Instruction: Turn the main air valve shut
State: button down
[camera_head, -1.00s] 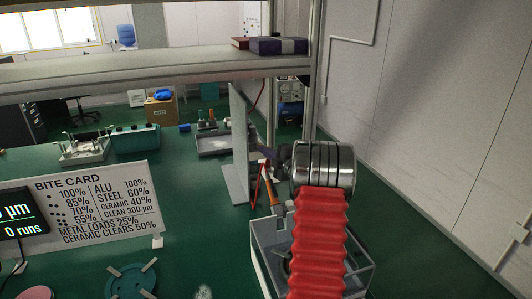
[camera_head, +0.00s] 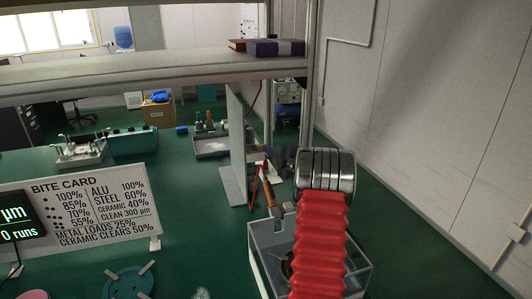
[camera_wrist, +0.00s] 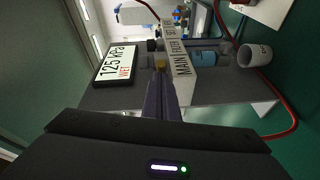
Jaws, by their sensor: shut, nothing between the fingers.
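My gripper (camera_wrist: 160,78) is shut and empty; its dark fingers point away from the wrist camera. A white label (camera_wrist: 177,52) reading MAIN and a partly legible second word stands right of the fingers. The valve's handle and its position are not clearly visible. A display (camera_wrist: 116,64) to the left reads 125 kPa, with WET in red.
A red hose (camera_wrist: 285,105) curves down the right side, past a white cup (camera_wrist: 254,55). In the head view, an upright grey panel (camera_head: 235,145) stands left of my arm, under a shelf (camera_head: 150,75). A clear-walled box (camera_head: 262,260) sits below the arm.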

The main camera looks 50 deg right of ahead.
jog(key=shift+w+d+r, duration=0.1)
jog(key=shift+w+d, duration=0.05)
jog(key=shift+d, duration=0.45)
jog(key=shift+w+d+r, duration=0.1)
jog(key=shift+w+d, duration=0.1)
jog(key=shift+d, duration=0.4)
jog(key=shift+w+d+r, duration=0.1)
jog(key=shift+w+d, duration=0.05)
jog(key=shift+d, duration=0.55)
jog(key=v, duration=1.4)
jog(key=shift+a+f, duration=0.4)
jog(key=shift+f, duration=0.05)
jog(key=shift+w, duration=0.1)
jog(key=shift+w+r, duration=0.1)
